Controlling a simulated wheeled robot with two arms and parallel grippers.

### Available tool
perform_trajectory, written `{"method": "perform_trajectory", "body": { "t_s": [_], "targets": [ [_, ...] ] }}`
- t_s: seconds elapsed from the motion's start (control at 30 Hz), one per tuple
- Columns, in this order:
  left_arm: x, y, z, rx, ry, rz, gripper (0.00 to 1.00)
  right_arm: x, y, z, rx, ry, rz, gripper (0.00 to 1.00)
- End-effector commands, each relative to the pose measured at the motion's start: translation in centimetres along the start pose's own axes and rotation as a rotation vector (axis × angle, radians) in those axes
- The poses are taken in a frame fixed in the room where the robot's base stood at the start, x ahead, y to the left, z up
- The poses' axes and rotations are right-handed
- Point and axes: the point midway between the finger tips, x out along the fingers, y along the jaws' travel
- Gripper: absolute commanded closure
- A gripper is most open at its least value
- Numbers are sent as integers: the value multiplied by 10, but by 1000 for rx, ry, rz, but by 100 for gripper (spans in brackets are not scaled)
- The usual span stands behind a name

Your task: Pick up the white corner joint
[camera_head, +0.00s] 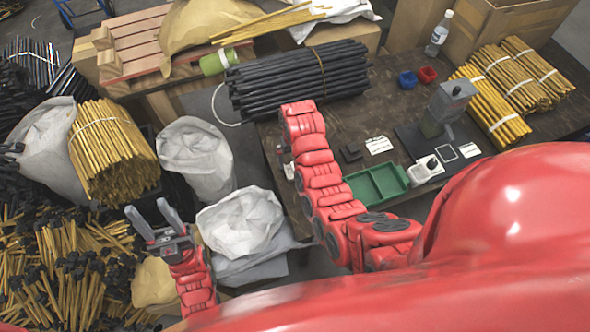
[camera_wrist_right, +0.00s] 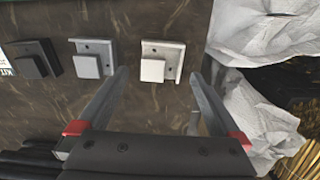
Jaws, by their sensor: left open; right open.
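The white corner joint (camera_wrist_right: 175,52) lies flat on the dark table in the right wrist view, a square plate with a raised block. My right gripper (camera_wrist_right: 158,74) is open and empty, its fingertips on either side of the joint's near end; I cannot tell whether they touch it. A grey joint (camera_wrist_right: 93,56) lies just left of the left finger, and a black joint (camera_wrist_right: 34,58) lies farther left. In the head view my right arm hides most of this spot. My left gripper (camera_head: 147,206) is open and empty, away from the table.
White sacks (camera_wrist_right: 265,28) crowd the table edge right of the white joint. On the table stand a green tray (camera_head: 368,185), a grey press (camera_head: 446,108), a black rod bundle (camera_head: 298,82) and yellow rod bundles (camera_head: 510,80). A sack (camera_head: 240,222) lies beside my left gripper.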

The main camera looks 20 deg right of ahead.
Motion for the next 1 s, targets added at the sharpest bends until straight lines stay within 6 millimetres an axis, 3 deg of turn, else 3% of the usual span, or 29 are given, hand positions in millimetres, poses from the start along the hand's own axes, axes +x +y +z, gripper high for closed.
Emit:
{"method": "perform_trajectory", "body": {
  "t_s": [0.27,0.47,0.83,1.0],
  "targets": [
    [21,-1,-4,0,0,0,50,24,-2,0,0,-4,-1,0],
    [24,-1,-4,0,0,0,50,42,-2,-2,1,-1,0,0],
    [25,-1,-4,0,0,0,50,48,-2,-2,1,2,-1,0],
    [25,-1,-4,0,0,0,50,48,-2,-2,1,2,0,31]
  ]
}}
